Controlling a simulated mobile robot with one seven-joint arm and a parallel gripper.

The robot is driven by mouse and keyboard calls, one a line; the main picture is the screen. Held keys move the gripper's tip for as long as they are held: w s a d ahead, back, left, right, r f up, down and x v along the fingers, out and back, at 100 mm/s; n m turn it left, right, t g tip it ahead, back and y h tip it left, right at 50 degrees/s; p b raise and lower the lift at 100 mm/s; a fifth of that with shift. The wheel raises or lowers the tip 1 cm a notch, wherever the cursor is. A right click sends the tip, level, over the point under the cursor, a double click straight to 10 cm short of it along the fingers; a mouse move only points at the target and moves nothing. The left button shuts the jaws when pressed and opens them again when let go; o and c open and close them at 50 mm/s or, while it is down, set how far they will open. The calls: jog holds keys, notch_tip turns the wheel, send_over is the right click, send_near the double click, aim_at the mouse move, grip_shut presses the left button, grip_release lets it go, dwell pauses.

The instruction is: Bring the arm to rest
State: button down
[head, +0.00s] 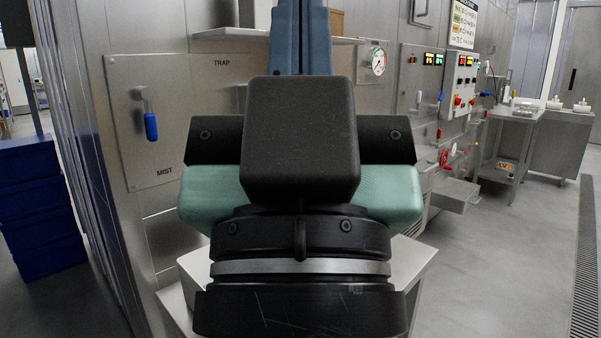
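My arm fills the middle of the head view, close to the camera. A black round section with a silver ring is at the bottom. Above it is what looks like my gripper (301,145), seen from behind, with a black block and a wide black bar over teal side parts. Its fingertips are hidden, so I cannot tell whether it is open or shut. I see nothing held.
A steel panel with a blue-handled lever (150,126) is left of the arm. Blue crates (40,205) are stacked at far left. A control box (461,85) and a steel table (512,112) are at right. The floor (500,270) at lower right is clear.

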notch_tip(320, 180, up, 23)
jog(key=p, duration=2)
jog(key=shift+p, duration=0.35)
